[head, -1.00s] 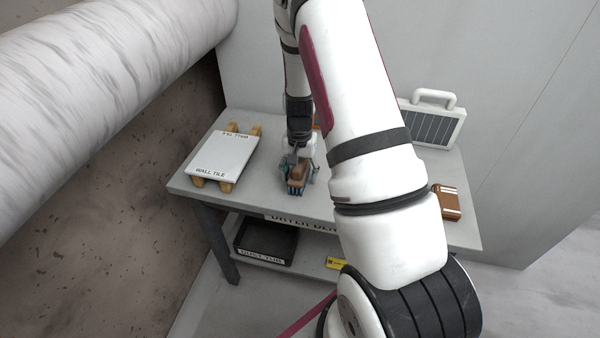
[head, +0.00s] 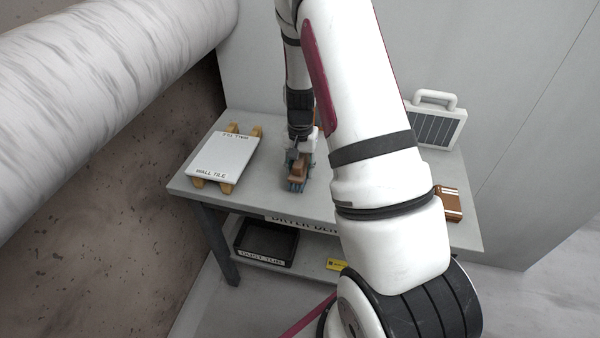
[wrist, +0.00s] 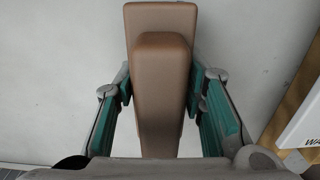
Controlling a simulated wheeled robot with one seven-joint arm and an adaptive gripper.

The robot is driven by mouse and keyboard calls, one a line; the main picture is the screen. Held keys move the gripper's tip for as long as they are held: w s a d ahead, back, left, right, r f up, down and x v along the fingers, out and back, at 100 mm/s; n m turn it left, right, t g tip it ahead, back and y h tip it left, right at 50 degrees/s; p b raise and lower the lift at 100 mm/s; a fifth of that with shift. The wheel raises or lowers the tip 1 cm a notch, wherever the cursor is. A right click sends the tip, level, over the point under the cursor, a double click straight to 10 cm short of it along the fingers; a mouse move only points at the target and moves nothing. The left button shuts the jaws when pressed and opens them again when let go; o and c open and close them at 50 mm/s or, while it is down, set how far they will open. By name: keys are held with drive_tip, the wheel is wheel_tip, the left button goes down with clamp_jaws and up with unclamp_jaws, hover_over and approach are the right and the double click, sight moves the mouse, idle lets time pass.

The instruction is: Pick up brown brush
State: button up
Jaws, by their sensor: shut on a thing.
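The brown brush (head: 298,172) is at my gripper over the middle of the grey table (head: 196,190). In the wrist view the brush (wrist: 162,70) has a long block with a raised handle on top. My gripper (wrist: 160,95) has teal-padded fingers on both sides of the brush, shut on it. The gripper (head: 300,165) also shows in the head view, pointing down at the table. I cannot tell whether the brush touches the table top.
A white wall tile (head: 222,155) lies on wooden bars at the table's left. A brown-and-white block (head: 448,203) is at the right edge, and a panelled case with a handle (head: 436,125) stands behind. A black tub (head: 266,243) and a yellow item (head: 337,264) are on the lower shelf.

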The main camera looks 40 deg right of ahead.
drive_tip(key=shift+w+r, duration=0.1)
drive_tip(key=shift+r, duration=0.7)
drive_tip(key=s+d, duration=0.2)
drive_tip(key=s, duration=0.3)
drive_tip(key=s+d+r, duration=0.1)
drive_tip(key=s+d, duration=0.1)
drive_tip(key=s, duration=0.3)
drive_tip(key=s+d+b, duration=0.1)
drive_tip(key=s+d, duration=0.1)
drive_tip(key=s, duration=0.3)
drive_tip(key=shift+d+r, duration=0.15)
drive_tip(key=shift+d, duration=0.05)
drive_tip(key=shift+w, duration=0.1)
